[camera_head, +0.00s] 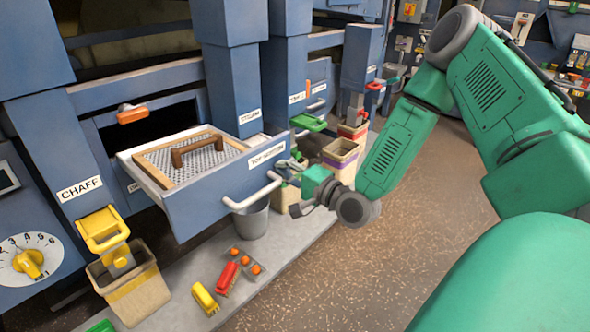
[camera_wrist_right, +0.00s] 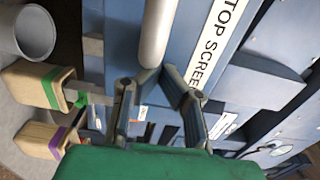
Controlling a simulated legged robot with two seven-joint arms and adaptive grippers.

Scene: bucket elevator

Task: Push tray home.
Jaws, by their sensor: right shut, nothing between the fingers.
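The tray is a blue drawer (camera_head: 222,196) labelled TOP SCREEN, standing pulled out of its slot in the head view. A wood-framed mesh screen (camera_head: 160,158) with a brown handle lies in it. A pale bar handle (camera_head: 255,194) is on its front; the handle (camera_wrist_right: 157,30) also shows in the right wrist view. My right gripper (camera_head: 291,163) is just outside the tray front, near the label end, right of the handle. It is shut with nothing held; its fingers (camera_wrist_right: 150,82) point toward the front in the right wrist view. Contact cannot be told. My left gripper is not in view.
A grey bucket (camera_head: 251,217) stands below the tray. A bin (camera_head: 135,290) under the CHAFF chute and more bins (camera_head: 341,158) flank it. Red and yellow items (camera_head: 227,277) and orange balls lie on the ledge. The brown floor (camera_head: 400,260) is open at right.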

